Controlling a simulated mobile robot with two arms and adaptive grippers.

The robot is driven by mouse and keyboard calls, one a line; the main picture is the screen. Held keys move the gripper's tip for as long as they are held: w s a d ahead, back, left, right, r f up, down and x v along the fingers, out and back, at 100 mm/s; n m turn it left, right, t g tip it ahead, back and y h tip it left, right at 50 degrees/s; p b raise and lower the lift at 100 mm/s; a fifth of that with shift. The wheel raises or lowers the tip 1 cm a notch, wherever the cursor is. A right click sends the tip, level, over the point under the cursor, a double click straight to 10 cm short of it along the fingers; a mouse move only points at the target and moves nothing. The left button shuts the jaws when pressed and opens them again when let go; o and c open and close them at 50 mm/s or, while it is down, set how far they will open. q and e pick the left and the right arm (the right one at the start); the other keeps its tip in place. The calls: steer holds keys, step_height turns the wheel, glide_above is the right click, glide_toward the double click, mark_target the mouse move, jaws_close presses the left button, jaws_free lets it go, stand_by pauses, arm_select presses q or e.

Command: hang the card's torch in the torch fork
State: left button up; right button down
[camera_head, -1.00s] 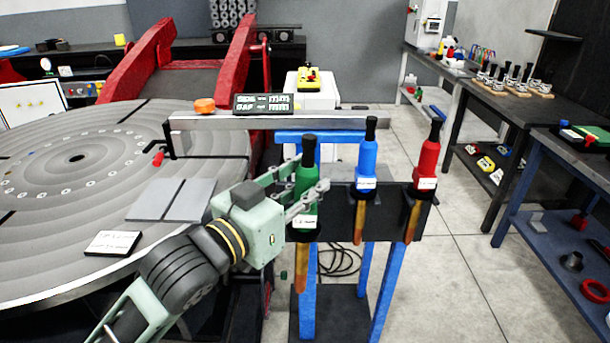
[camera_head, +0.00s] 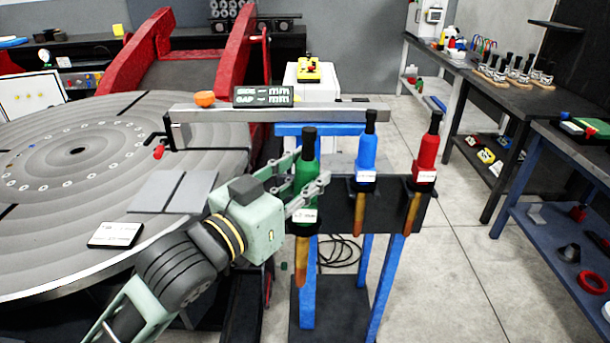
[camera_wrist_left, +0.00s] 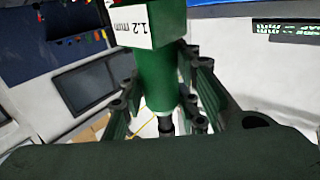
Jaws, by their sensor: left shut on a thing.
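The green torch (camera_head: 305,180) stands upright at the left end of the torch rack, with a black top, a white label and a copper-coloured tip pointing down. My left gripper (camera_head: 308,196) is shut around its body. In the left wrist view the green torch (camera_wrist_left: 158,75) sits between the fingers, its label reading 1.2 mm. A blue torch (camera_head: 366,155) and a red torch (camera_head: 427,160) hang in the dark rack block (camera_head: 337,205). The card (camera_head: 115,235) lies on the round table; its writing is too small to read. I cannot pick out the torch fork for certain.
The round positioner table (camera_head: 60,210) fills the left, with grey plates (camera_head: 172,192) on it. A beam with a display (camera_head: 263,96) runs behind the torches. Blue rack legs (camera_head: 382,290) stand below. Workbenches (camera_head: 480,85) line the right, beyond clear floor (camera_head: 455,270).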

arm_select(q)
steer(key=s+p, duration=0.9)
steer(key=s, duration=0.2)
steer(key=shift+r+p, duration=0.3)
steer(key=shift+r, duration=0.1)
stand_by(0.9)
steer(key=shift+f, duration=0.1)
